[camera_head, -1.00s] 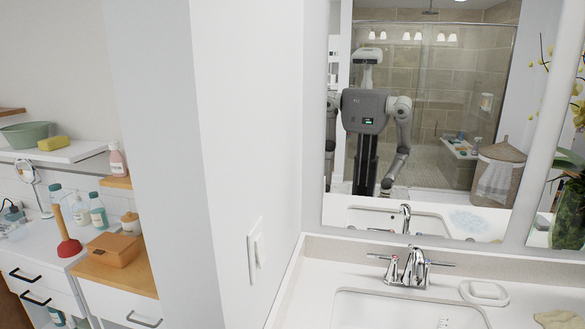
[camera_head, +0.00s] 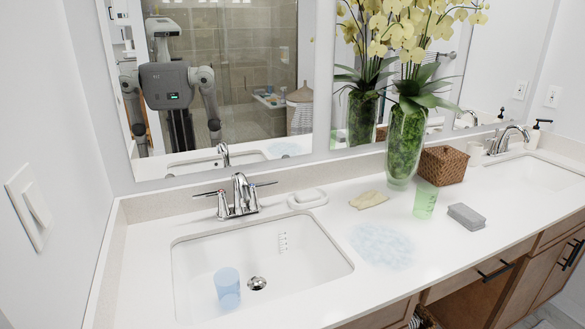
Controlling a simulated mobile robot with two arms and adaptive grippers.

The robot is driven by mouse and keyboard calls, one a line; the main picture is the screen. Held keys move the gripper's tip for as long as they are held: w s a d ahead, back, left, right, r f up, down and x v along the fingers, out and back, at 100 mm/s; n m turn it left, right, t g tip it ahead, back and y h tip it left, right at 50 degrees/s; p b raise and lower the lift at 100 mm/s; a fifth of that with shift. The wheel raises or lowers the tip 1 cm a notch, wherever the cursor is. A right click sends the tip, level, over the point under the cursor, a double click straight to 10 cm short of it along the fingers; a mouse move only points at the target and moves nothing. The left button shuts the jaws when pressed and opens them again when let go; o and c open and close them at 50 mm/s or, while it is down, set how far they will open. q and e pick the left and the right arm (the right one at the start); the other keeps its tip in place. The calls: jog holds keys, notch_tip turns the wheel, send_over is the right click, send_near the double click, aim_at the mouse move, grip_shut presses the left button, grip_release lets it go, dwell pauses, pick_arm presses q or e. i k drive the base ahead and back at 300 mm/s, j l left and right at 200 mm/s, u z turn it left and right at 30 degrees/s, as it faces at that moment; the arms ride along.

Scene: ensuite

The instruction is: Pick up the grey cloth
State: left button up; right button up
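A grey folded cloth (camera_head: 467,216) lies flat on the white counter (camera_head: 330,225), near its front edge and right of the green cup (camera_head: 425,200). It is clear of other things. Neither of my grippers shows directly in the head view. My body shows only as a reflection in the mirror (camera_head: 230,100), with the arms hanging down, too small to tell the gripper states.
A sink (camera_head: 200,265) holds a blue cup (camera_head: 228,288). A faucet (camera_head: 240,195), soap dish (camera_head: 308,198), beige cloth (camera_head: 369,200), bluish puddle (camera_head: 382,246), orchid vase (camera_head: 404,145) and wicker basket (camera_head: 443,165) occupy the counter. A wall (camera_head: 50,130) stands at left.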

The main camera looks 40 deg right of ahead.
aim_at(469, 218)
jog(key=z, duration=2.25)
